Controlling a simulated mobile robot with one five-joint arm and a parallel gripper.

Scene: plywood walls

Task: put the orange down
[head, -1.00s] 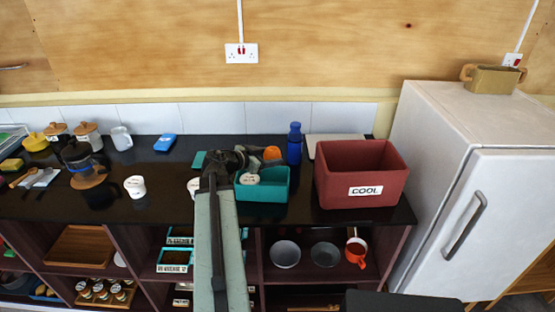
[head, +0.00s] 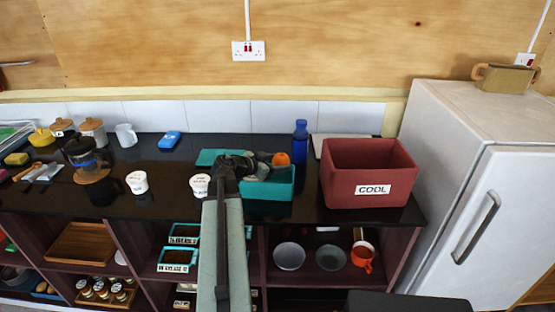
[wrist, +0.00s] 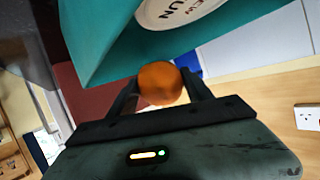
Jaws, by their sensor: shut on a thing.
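The orange (head: 281,159) shows at the end of my arm in the head view, above the right part of a teal bin on the counter. In the wrist view the orange (wrist: 160,84) sits between the two fingers of my gripper (wrist: 163,88), which is shut on it. The teal bin (head: 268,190) stands on the black counter (head: 230,212). Its wall (wrist: 110,40) fills the upper part of the wrist view, with a white round lid or label (wrist: 180,10) by it. My arm hides part of the bin in the head view.
A red bin marked COOL (head: 371,174) stands right of the teal bin, with a blue bottle (head: 300,142) behind. White tubs (head: 200,186) stand to the left. A fridge (head: 475,150) closes off the right side. Bare counter shows between the tubs and the coffee press (head: 84,155).

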